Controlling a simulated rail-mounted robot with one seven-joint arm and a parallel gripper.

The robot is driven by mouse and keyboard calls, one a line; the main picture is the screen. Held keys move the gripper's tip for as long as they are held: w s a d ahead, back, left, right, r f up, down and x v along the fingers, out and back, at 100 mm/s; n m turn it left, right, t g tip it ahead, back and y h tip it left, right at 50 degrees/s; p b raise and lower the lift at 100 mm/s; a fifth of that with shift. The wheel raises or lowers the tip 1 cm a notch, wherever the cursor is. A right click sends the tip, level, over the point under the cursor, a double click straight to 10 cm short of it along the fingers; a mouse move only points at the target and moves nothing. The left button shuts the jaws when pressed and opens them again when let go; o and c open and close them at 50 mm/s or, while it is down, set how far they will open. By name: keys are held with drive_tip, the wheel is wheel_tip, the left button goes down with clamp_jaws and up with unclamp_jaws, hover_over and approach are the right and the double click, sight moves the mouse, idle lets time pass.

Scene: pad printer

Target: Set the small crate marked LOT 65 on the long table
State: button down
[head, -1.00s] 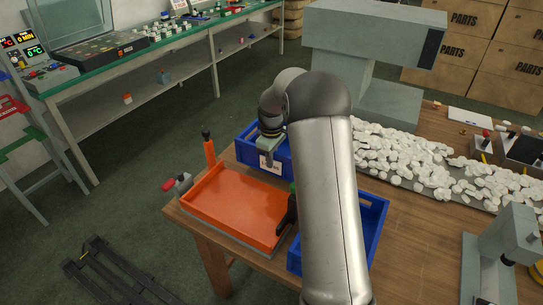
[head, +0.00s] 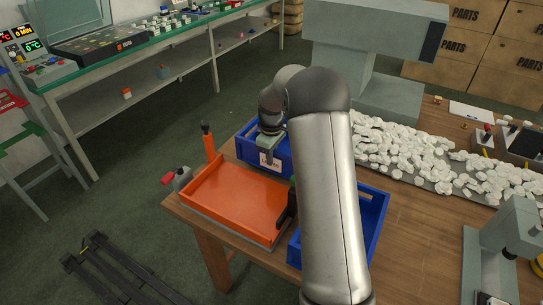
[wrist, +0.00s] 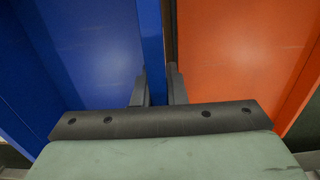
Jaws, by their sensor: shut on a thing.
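A small blue crate (head: 246,150) stands on the wooden table, behind the orange tray. A white label (head: 265,163) is on its near wall, too small to read. My gripper (head: 269,157) points down at this near wall, and its fingers are shut on the wall. In the wrist view my gripper (wrist: 157,78) has one finger on either side of the blue wall (wrist: 155,40). A second blue crate (head: 376,225) is partly hidden by my arm; no label shows on it. A long green-topped table (head: 160,48) runs along the back left.
The orange tray (head: 230,203) sits close in front of the held crate. White parts (head: 420,155) lie heaped to the right, below a grey machine (head: 375,60). The long table carries panels and small items (head: 170,25). A black pallet (head: 115,270) lies on the floor.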

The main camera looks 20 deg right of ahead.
drive_tip(key=shift+f+b, duration=0.8)
drive_tip(key=shift+f, duration=0.6)
drive_tip(key=c, duration=1.4)
unclamp_jaws()
drive_tip(key=shift+r, duration=0.15)
drive_tip(key=shift+r+p, duration=2.45)
drive_tip(key=shift+r, duration=1.2)
drive_tip(key=shift+r+p, duration=1.25)
drive_tip(key=shift+r, duration=0.75)
